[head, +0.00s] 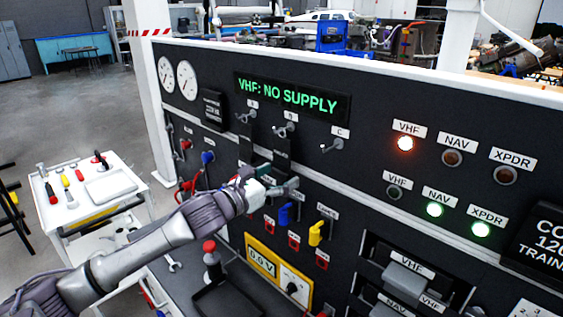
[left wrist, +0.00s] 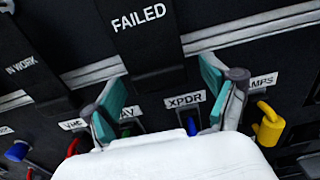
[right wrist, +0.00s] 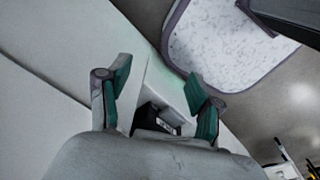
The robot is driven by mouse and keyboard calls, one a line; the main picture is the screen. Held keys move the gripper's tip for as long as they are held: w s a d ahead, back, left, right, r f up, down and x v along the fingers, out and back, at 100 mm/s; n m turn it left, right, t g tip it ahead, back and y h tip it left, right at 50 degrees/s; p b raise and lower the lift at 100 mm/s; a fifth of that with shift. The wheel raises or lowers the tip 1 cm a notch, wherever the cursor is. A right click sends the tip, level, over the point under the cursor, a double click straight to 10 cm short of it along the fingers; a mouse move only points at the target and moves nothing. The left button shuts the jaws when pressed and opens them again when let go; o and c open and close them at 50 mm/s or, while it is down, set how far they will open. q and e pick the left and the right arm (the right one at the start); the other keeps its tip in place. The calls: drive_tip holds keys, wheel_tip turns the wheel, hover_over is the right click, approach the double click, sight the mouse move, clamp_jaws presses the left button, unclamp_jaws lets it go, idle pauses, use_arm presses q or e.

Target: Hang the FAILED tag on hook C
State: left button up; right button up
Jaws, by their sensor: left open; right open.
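The black FAILED tag (left wrist: 140,40) hangs against the panel in the left wrist view, its white lettering readable. In the head view a dark tag (head: 282,152) hangs below hook B (head: 284,130) and appears to be this one. Hook C (head: 333,146), to its right, is bare. My left gripper (head: 277,180) is open at the tag's lower end. In the left wrist view its teal fingertips (left wrist: 160,98) stand on either side of that end; contact cannot be told. My right gripper (right wrist: 158,85) is open, away from the panel, and empty as far as I see.
The IN WORK tag (left wrist: 25,65) hangs left of the FAILED tag. Colored switches (head: 315,233) sit under my left gripper, and a yellow-framed meter (head: 263,262) below. A tool cart (head: 92,190) stands left. The panel around hook C is clear.

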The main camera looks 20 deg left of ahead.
use_arm(q)
drive_tip(key=shift+r, duration=0.1)
idle(0.5)
drive_tip(key=shift+s, duration=0.1)
clamp_jaws()
idle(0.4)
